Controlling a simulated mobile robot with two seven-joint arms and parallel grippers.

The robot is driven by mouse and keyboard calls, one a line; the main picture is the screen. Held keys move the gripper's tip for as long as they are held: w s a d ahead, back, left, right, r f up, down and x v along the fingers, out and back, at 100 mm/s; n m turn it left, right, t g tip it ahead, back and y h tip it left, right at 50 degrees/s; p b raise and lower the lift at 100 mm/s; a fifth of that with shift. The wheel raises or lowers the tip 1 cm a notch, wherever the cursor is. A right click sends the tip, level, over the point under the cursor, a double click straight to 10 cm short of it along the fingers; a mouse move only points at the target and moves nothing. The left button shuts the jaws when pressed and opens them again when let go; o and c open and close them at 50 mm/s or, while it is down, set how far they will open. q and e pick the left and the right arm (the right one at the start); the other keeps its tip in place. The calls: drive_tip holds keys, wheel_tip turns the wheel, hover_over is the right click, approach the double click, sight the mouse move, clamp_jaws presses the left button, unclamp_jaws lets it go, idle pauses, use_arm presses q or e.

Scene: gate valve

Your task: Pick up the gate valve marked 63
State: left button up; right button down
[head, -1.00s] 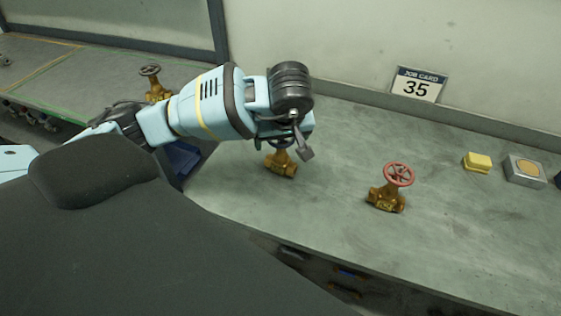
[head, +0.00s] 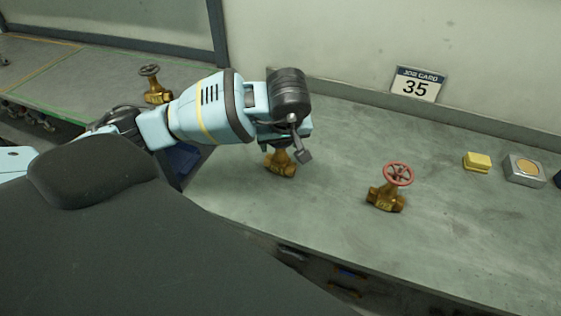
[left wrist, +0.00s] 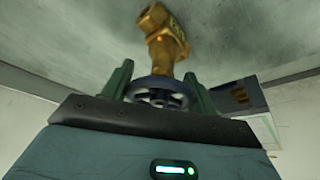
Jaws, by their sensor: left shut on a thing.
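A brass gate valve (head: 281,165) stands on the grey bench below my left gripper (head: 296,150), which partly hides its top. In the left wrist view its brass body (left wrist: 167,42) and dark blue handwheel (left wrist: 157,92) show. My left gripper's green fingers (left wrist: 157,80) are on either side of the wheel, shut on it. A second brass valve with a red handwheel (head: 388,187) stands to the right. A third with a dark handwheel (head: 155,85) stands on the left bench. I cannot read a number on any valve. My right gripper is not in view.
The bench around the red-wheeled valve is clear.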

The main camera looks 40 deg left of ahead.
use_arm(q)
drive_tip(key=shift+r, duration=0.1)
clamp_jaws()
